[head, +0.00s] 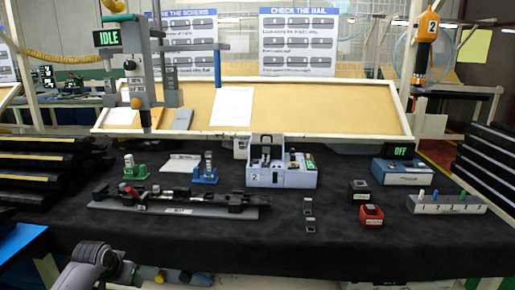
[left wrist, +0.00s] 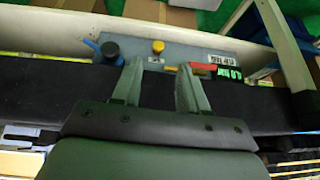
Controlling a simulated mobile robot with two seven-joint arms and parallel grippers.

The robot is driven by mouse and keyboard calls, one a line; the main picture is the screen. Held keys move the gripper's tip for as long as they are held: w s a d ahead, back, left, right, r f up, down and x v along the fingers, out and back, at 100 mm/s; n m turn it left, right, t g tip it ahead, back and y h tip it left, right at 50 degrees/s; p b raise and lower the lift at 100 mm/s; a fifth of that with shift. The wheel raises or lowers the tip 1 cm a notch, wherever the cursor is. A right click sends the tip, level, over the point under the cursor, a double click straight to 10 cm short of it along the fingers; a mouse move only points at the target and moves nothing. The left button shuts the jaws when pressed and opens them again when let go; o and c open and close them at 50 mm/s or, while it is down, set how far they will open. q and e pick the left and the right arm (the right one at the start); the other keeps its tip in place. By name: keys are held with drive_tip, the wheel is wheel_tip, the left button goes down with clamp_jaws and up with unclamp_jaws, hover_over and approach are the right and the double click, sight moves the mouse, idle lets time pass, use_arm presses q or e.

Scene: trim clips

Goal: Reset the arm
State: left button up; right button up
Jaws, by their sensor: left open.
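My left arm (head: 95,265) shows at the bottom left of the head view, in front of the table's near edge; its gripper cannot be made out there. In the left wrist view my left gripper (left wrist: 160,80) has its two fingers apart with nothing held between them. Beyond the fingertips is a grey-blue panel (left wrist: 205,55) with a black knob (left wrist: 109,49), a yellow button (left wrist: 157,46) and a green-lit display (left wrist: 229,74). A red and orange piece shows by the right fingertip; I cannot tell if it touches. My right gripper is not in view.
The dark table (head: 330,255) holds a long black fixture (head: 180,203), a blue-grey unit (head: 282,178), red box (head: 371,216), numbered grey rack (head: 445,204) and green and blue stands. Black stacks flank it. The table's front right is clear.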

use_arm(q)
drive_tip(key=s+d+f+m+t+h, duration=0.1)
drive_tip(key=s+d+f, duration=0.3)
drive_tip(key=s+f, duration=0.3)
drive_tip(key=s+d+f+m+t, duration=0.1)
drive_tip(key=s+d+f, duration=0.4)
drive_tip(key=s, duration=0.3)
drive_tip(key=s+d+r+t, duration=0.1)
drive_tip(key=s+d, duration=0.1)
drive_tip(key=s, duration=0.6)
drive_tip(key=s+d+r+t+h, duration=0.1)
drive_tip(key=s+d, duration=0.1)
drive_tip(key=s, duration=0.6)
drive_tip(key=shift+s+d+t, duration=0.3)
drive_tip(key=shift+d+t, duration=0.1)
